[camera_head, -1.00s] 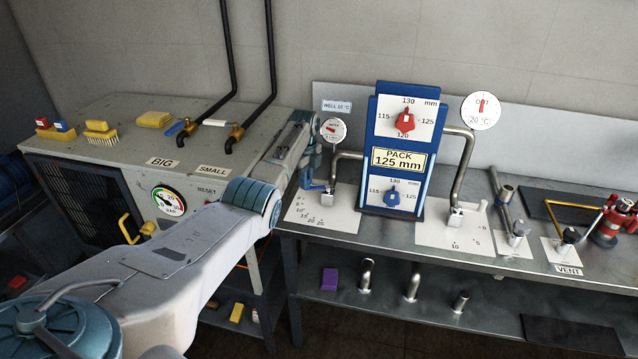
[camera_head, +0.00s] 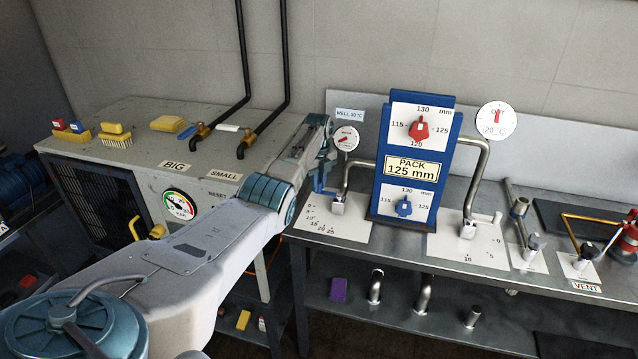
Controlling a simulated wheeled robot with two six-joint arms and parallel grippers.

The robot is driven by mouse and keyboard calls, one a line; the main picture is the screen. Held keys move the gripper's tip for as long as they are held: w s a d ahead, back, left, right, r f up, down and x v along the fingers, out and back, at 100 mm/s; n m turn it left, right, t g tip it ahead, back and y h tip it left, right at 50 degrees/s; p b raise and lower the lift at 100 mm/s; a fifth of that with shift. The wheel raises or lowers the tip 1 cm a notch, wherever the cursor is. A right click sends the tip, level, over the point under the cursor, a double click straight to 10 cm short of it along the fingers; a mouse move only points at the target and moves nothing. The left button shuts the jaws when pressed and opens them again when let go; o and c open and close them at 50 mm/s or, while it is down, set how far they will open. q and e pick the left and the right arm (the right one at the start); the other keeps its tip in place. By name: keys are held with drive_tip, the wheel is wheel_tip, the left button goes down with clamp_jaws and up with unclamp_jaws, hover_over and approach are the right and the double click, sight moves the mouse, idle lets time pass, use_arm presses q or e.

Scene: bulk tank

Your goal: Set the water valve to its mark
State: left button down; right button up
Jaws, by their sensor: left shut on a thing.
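My left arm comes in from the left, and its gripper (camera_head: 323,184) is at the left pipe's base on the counter. It is shut on what looks like a blue handle there; the fingers and handle are small and hard to tell apart. A white plate (camera_head: 350,229) under the pipe (camera_head: 347,182) bears a scale from 0 to 25. A small round gauge (camera_head: 346,138) with a red needle stands above, beside a "WELL 10 °C" sign (camera_head: 350,115). Which scale number the handle points to cannot be told. My right gripper is not in view.
A blue board (camera_head: 412,160) with two knobs stands right of the left pipe. A second pipe (camera_head: 470,190) and a round 20 °C dial (camera_head: 496,121) are further right. A grey cabinet (camera_head: 120,160) with brushes and a pressure gauge (camera_head: 180,205) stands left.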

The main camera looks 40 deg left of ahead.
use_arm(q)
drive_tip(key=c, duration=1.3)
unclamp_jaws()
drive_tip(key=shift+w, duration=0.1)
wheel_tip(320, 180, up, 11)
drive_tip(key=shift+f+b, duration=0.15)
drive_tip(key=shift+b, duration=1.1)
